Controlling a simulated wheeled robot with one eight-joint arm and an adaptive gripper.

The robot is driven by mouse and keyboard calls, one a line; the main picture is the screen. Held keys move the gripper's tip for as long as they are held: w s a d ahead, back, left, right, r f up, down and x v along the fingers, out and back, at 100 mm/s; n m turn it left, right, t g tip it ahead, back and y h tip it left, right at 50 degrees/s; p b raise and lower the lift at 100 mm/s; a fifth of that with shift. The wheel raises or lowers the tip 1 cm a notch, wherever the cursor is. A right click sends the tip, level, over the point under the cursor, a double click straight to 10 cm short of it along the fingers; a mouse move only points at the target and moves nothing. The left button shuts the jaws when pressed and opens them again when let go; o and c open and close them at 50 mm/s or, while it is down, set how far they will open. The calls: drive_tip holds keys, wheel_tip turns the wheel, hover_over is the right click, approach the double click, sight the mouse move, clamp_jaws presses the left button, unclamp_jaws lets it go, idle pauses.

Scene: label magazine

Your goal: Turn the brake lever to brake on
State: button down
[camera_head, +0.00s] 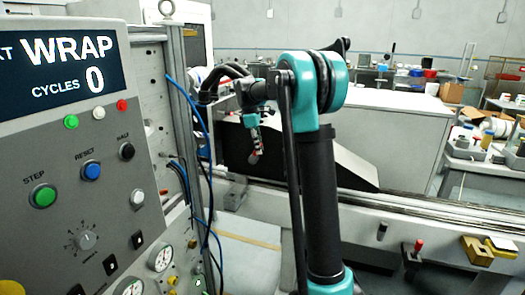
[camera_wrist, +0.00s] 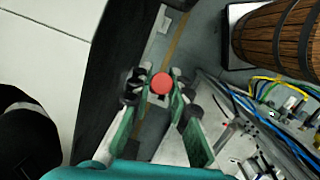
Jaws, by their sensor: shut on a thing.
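In the wrist view a round red knob (camera_wrist: 161,83) sits between the fingertips of my gripper (camera_wrist: 160,92), with a black pad close on each side of it. I take this knob to be the end of the brake lever; the lever below it is hidden. My gripper is shut on the knob. In the head view my gripper (camera_head: 254,136) hangs beside the dark sloped machine cover, with a little red (camera_head: 257,134) showing at its fingers. The lever's angle and any brake markings cannot be made out.
The control panel (camera_head: 80,190) with coloured buttons stands at the left. Blue cables (camera_head: 207,150) hang near the arm. A wooden barrel (camera_wrist: 280,40) and loose wires (camera_wrist: 275,115) lie right of my gripper in the wrist view. A red-topped handle (camera_head: 418,245) is by the rail.

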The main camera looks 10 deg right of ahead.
drive_tip(key=shift+w+a+r+g+h, duration=0.2)
drive_tip(key=shift+w+a+g+h, duration=0.15)
drive_tip(key=shift+a+g+h, duration=0.35)
drive_tip(key=c, duration=1.4)
unclamp_jaws()
drive_tip(key=shift+r, duration=0.15)
drive_tip(key=v, duration=1.1)
drive_tip(key=shift+a+r, duration=0.3)
drive_tip(key=shift+r, duration=0.05)
